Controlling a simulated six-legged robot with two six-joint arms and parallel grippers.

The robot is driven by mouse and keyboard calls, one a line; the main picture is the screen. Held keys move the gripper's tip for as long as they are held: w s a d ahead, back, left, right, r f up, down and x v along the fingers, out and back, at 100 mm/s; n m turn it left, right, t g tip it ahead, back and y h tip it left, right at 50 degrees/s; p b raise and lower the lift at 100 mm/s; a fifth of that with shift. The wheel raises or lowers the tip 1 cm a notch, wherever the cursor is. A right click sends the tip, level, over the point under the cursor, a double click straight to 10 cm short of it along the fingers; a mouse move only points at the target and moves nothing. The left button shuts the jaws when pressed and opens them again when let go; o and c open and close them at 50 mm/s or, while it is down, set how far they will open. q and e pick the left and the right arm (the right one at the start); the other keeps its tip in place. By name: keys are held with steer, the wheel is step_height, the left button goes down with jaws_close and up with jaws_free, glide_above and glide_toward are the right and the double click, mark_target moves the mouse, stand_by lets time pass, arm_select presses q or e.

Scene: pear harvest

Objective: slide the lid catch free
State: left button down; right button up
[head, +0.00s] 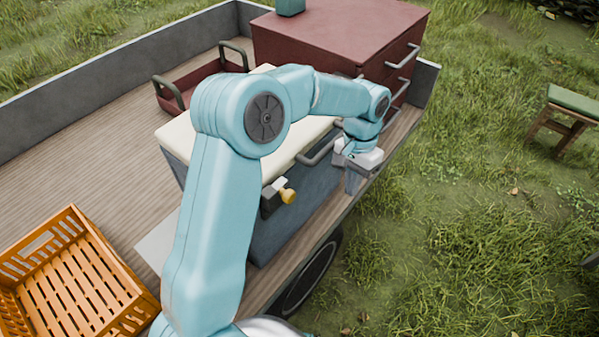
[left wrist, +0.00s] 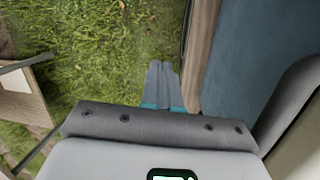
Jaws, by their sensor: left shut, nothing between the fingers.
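A blue chest (head: 285,220) with a cream lid (head: 180,136) stands on the cart bed, the lid down. Its catch (head: 287,194) is a yellow knob with a dark bracket on the chest's front face. A grey bar handle (head: 318,154) sits at the lid's front edge. My left gripper (head: 353,186) is shut and empty, pointing down beside the chest's far right end, apart from the catch. In the left wrist view its closed fingers (left wrist: 161,88) show against grass, with the blue chest side (left wrist: 255,60) to the right. My arm hides part of the lid. My right gripper is out of view.
A maroon drawer cabinet (head: 340,35) stands behind the chest, with a red tray (head: 175,97) with handles beside it. An orange crate (head: 105,240) lies at the lower left. The cart's wooden edge (head: 318,222) and wheel (head: 312,275) border open grass. A stool (head: 570,105) stands far right.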

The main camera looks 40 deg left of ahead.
mark_target(282, 192)
arm_select(q)
steer(key=s+a+r, duration=0.2)
steer(key=a+r, duration=0.1)
steer(key=r, duration=0.6)
steer(key=s+a+r+n+g+y, duration=0.1)
steer(key=a+r, duration=0.3)
steer(key=r, duration=0.5)
steer(key=shift+s, duration=0.75)
steer(key=s+f+b, duration=0.3)
steer(key=s+f, duration=0.3)
steer(key=f, duration=0.4)
steer(key=shift+s+d+f, duration=0.2)
steer(key=shift+d+f, duration=0.15)
steer(key=shift+d, duration=0.05)
